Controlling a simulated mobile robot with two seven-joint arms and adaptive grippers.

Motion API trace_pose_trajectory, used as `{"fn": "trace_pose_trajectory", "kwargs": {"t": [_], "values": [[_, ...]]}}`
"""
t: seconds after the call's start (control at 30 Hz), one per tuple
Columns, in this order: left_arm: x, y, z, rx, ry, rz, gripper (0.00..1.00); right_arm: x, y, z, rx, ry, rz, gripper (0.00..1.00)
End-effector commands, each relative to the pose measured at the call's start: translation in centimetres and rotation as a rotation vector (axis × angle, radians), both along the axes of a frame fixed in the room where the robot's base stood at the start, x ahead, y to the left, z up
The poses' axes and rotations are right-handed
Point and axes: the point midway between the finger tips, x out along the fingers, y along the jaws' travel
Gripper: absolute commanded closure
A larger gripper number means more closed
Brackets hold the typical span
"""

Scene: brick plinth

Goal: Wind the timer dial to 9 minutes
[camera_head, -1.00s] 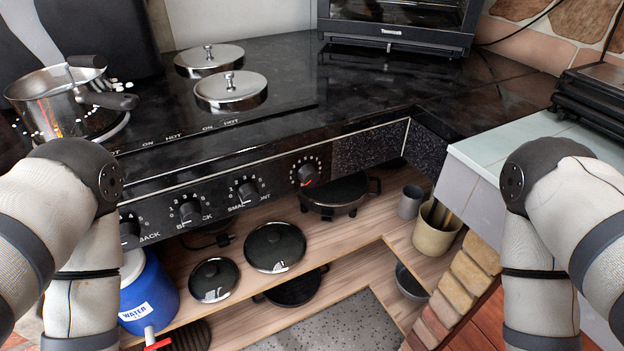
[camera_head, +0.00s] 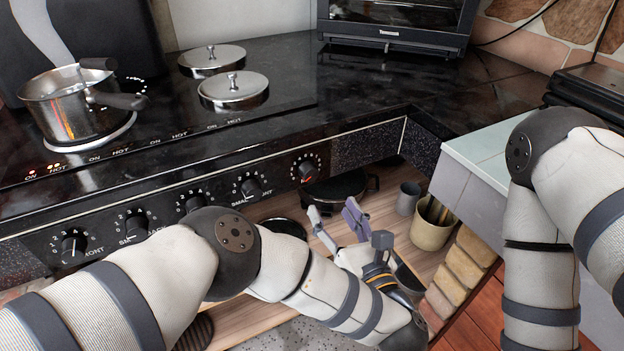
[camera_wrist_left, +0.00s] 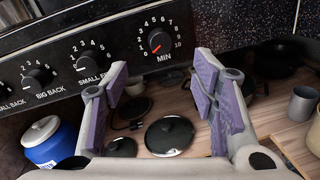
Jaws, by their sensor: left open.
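The timer dial (camera_head: 306,170) is a black knob with a red mark, at the right end of the stove's front panel. In the left wrist view the timer dial (camera_wrist_left: 159,42) is marked MIN, with a scale up to 10; its red pointer is at the lower left, near the low end. My left gripper (camera_head: 334,215) is open and empty, below and in front of the dial. In the left wrist view the gripper (camera_wrist_left: 160,72) has its purple-padded fingers spread, with the dial ahead and above, untouched. My right gripper is out of view.
Other knobs (camera_head: 250,188) line the panel to the left. A pot (camera_head: 70,108) stands on a burner. A shelf below holds lidded pans (camera_wrist_left: 170,134), a blue water jug (camera_wrist_left: 50,143) and a beige pot (camera_head: 432,224).

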Motion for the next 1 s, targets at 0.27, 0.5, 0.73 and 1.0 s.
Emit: {"fn": "trace_pose_trajectory", "kwargs": {"t": [0.27,0.5,0.73,1.0], "values": [[6.1,2.6,-1.3,0.007,0.016,0.004,0.47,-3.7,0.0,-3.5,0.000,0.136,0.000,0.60],[10.0,3.9,-0.8,0.007,0.010,0.001,0.47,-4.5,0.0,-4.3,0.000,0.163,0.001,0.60],[10.6,4.1,-0.4,0.008,0.005,-0.001,0.47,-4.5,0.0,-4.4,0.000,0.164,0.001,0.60],[10.5,4.1,-0.4,0.009,0.006,-0.001,0.86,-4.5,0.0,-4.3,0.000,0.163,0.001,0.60]]}}
